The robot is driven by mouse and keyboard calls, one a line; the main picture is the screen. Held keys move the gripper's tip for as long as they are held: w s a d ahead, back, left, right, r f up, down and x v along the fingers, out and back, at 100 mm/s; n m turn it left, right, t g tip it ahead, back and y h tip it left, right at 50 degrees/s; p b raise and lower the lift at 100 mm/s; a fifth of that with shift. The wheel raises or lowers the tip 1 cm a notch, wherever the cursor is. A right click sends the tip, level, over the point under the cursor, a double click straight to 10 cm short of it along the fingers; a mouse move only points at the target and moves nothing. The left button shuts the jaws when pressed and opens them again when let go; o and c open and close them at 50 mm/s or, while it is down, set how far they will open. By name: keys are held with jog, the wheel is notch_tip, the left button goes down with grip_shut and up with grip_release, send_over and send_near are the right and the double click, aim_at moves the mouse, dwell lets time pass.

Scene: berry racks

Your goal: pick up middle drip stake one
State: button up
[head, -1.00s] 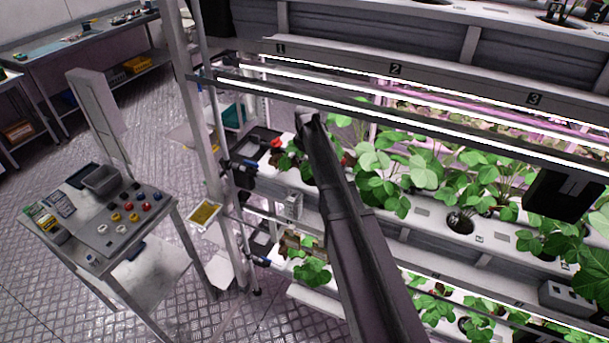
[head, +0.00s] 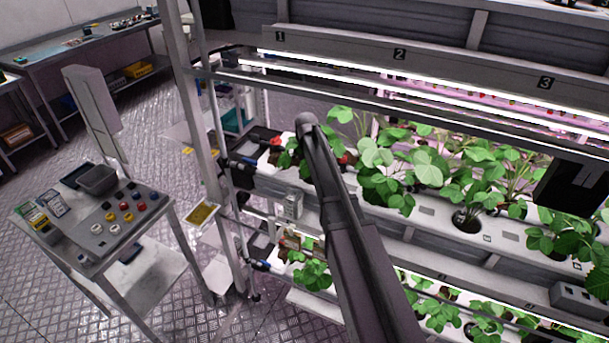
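The middle shelf (head: 432,211) of the berry rack is a white planting gutter with leafy strawberry plants (head: 402,160) in dark round holes. I cannot make out a drip stake on it; any stake there is too small or covered by leaves. My dark arm crosses the view from the lower middle up to the left part of this shelf. Its far end is a rounded grey joint in front of the leftmost plants. My gripper does not show, so I cannot see its fingers or whether it holds anything.
Light bars (head: 420,93) and a numbered beam (head: 352,50) run above the middle shelf. A rack post (head: 205,150) stands left of my arm. A lower planted shelf (head: 440,290) lies beneath. A small cart (head: 130,213) stands at left, with open floor around it.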

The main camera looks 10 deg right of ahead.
aim_at(307, 168)
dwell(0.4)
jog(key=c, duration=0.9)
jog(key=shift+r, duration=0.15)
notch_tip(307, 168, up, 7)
jog(key=p, duration=0.7)
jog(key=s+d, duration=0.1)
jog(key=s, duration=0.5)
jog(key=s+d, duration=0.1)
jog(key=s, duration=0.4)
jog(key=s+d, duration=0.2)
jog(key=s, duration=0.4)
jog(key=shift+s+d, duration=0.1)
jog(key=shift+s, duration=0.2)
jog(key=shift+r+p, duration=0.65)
jog(key=shift+p, duration=0.15)
